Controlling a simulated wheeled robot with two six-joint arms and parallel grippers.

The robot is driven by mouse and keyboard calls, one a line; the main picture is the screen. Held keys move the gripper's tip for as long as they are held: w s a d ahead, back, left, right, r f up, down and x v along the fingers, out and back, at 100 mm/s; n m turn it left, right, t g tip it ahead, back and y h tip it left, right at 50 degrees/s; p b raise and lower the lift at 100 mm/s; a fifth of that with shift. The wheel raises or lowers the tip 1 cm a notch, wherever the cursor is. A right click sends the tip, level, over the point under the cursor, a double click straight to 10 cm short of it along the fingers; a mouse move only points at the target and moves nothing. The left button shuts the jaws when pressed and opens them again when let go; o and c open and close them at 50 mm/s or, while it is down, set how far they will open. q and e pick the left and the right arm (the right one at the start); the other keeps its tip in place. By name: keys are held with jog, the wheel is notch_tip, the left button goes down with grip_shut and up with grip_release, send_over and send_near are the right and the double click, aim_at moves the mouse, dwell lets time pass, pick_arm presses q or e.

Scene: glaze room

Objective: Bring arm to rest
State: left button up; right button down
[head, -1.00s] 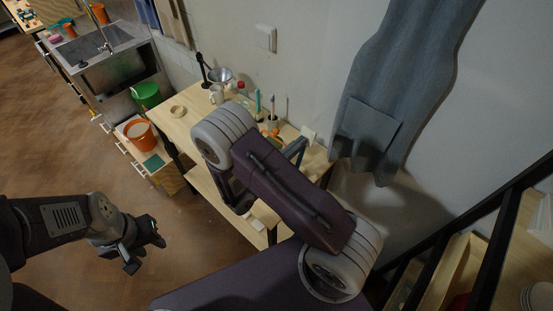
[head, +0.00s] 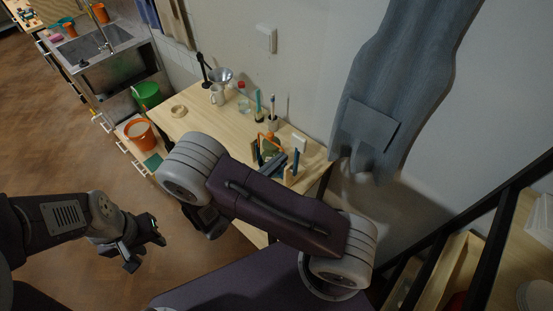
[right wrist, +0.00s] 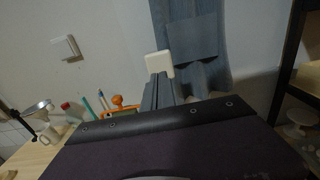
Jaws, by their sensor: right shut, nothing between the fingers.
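My left gripper (head: 146,250) is at the lower left of the head view, over the bare floor, with its fingers apart and nothing between them. My right arm (head: 280,215) is folded across the middle of the head view, and its purple link covers the near part of the wooden table (head: 197,122). My right gripper (right wrist: 158,92) shows in the right wrist view with its fingers together and empty. A white block (right wrist: 159,64) appears just beyond the fingertips; I cannot tell if they touch.
A grey apron (head: 385,100) hangs behind. A black-framed shelf (head: 470,235) stands at right. The floor at left is open.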

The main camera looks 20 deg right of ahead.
jog(key=shift+w+d+f, duration=0.1)
jog(key=shift+d, duration=0.05)
jog(key=s+d+f+m+g+y+b, duration=0.4)
jog(key=s+f+m+g+y+b, duration=0.25)
jog(key=s+f+m+g, duration=0.35)
jog(key=s+a+f+m+y+b, duration=0.2)
jog(key=a+f+m+y, duration=0.25)
jog(key=m+y, duration=0.35)
jog(key=w+m+t, duration=0.1)
jog(key=w+a+r+m+t+y+b, duration=0.1)
jog(key=w+m+t, duration=0.1)
jog(key=w+a+r+m+t+y, duration=0.1)
jog(key=shift+w+a+r+m, duration=0.1)
jog(key=shift+w+a+m, duration=0.1)
jog(key=shift+w+m, duration=0.15)
jog(key=shift+s+d, duration=0.1)
jog(key=shift+s, duration=0.05)
